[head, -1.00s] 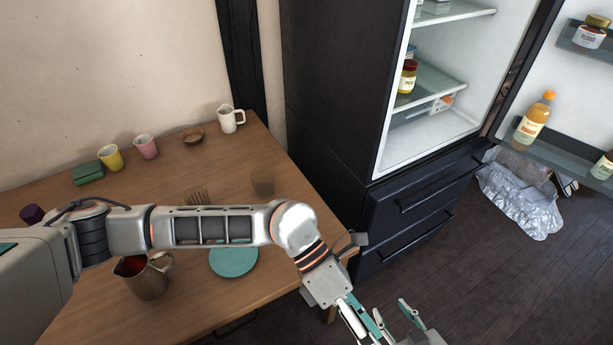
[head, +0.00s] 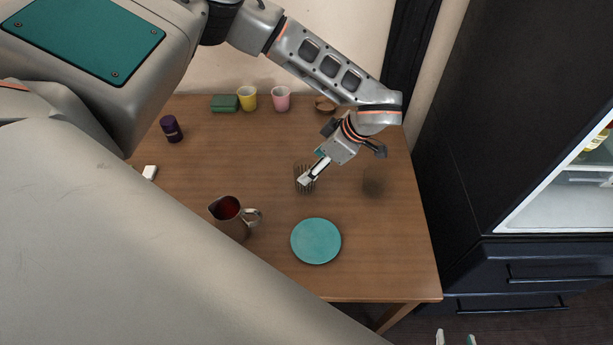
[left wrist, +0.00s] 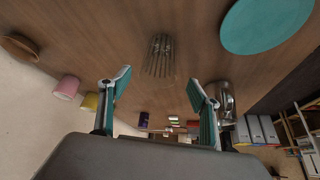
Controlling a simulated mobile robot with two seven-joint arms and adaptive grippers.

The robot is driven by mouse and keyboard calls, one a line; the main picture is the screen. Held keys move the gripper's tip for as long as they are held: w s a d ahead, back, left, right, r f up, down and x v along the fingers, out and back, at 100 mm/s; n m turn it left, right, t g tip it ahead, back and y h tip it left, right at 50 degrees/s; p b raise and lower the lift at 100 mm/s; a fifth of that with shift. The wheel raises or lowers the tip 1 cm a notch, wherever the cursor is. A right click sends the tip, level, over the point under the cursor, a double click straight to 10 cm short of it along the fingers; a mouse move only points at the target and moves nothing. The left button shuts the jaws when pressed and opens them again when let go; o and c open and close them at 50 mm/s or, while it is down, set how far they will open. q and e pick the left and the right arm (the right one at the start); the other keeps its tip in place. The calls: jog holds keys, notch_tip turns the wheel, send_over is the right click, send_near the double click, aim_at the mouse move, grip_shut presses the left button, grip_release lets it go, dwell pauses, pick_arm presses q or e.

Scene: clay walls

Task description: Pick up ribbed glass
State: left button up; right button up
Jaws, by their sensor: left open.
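The ribbed glass (head: 299,171) stands on the wooden table, clear with vertical ribs. My left gripper (head: 314,175) is over it in the head view and hides part of it. In the left wrist view the ribbed glass (left wrist: 159,57) shows ahead, roughly centred between the spread fingers of the left gripper (left wrist: 159,90). Those fingers are open and hold nothing; I see no contact with the glass. Only the tips of my right gripper (head: 455,339) show at the bottom edge of the head view, apart, over the floor.
A dark see-through glass (head: 373,183) stands right of the ribbed glass. A teal plate (head: 316,241) lies in front, and a metal pitcher (head: 231,218) with red contents stands left. Yellow (head: 247,98) and pink (head: 281,99) cups line the back. The fridge (head: 500,130) is at right.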

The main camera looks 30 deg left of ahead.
aim_at(305, 169)
pick_arm(q)
jog(key=x, duration=0.5)
jog(key=shift+w+a, duration=0.1)
jog(key=shift+a, duration=0.05)
jog(key=c, duration=1.3)
jog(key=shift+r, duration=0.1)
jog(key=shift+c, duration=0.2)
